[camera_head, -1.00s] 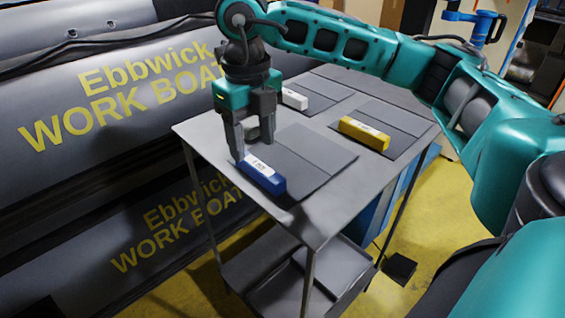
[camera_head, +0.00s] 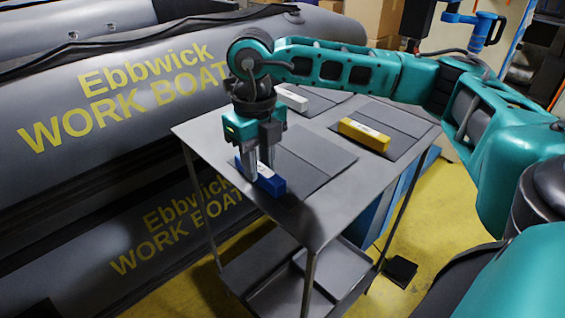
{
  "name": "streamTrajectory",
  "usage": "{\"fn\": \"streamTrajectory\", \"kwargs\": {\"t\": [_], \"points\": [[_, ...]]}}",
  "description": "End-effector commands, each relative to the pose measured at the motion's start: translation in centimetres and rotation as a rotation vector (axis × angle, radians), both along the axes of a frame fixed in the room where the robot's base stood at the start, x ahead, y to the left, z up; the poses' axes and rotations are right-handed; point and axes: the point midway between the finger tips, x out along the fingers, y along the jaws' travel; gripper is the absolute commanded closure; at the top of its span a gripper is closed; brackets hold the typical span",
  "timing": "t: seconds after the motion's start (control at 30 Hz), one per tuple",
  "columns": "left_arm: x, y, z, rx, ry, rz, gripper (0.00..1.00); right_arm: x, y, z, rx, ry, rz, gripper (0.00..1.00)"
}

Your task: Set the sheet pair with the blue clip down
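The sheet pair (camera_head: 309,158) with the blue clip (camera_head: 271,184) lies on the grey table top (camera_head: 305,222), at its near left side. The sheets are dark grey and look flat. The blue clip has a white label and sits along their left edge. My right gripper (camera_head: 259,172) points down at the clip, with its fingers on either side of the clip's far left part. A gap shows between the fingers, but whether they press on the clip is unclear. They hide part of it. My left gripper is out of view.
Sheets with a yellow clip (camera_head: 364,135) lie at the table's right, and a white clip (camera_head: 292,99) shows at the back. Grey inflatable boats (camera_head: 110,110) stand close to the table's left side. A lower shelf (camera_head: 285,275) is under the top.

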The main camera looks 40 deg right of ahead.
Motion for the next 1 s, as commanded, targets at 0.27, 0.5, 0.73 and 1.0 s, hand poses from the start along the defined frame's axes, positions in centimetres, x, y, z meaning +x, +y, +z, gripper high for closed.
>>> {"fn": "streamTrajectory", "kwargs": {"t": [0.27,0.5,0.73,1.0], "points": [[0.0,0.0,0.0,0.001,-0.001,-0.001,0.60,0.0,0.0,0.0,0.000,-0.001,0.000,0.98],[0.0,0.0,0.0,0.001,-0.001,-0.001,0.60,0.0,0.0,0.1,0.000,-0.001,0.000,1.00],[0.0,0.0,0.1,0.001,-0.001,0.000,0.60,0.1,0.0,0.8,0.000,-0.003,0.000,1.00],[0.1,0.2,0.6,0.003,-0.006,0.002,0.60,0.1,0.1,5.5,0.002,-0.007,0.001,1.00]]}}
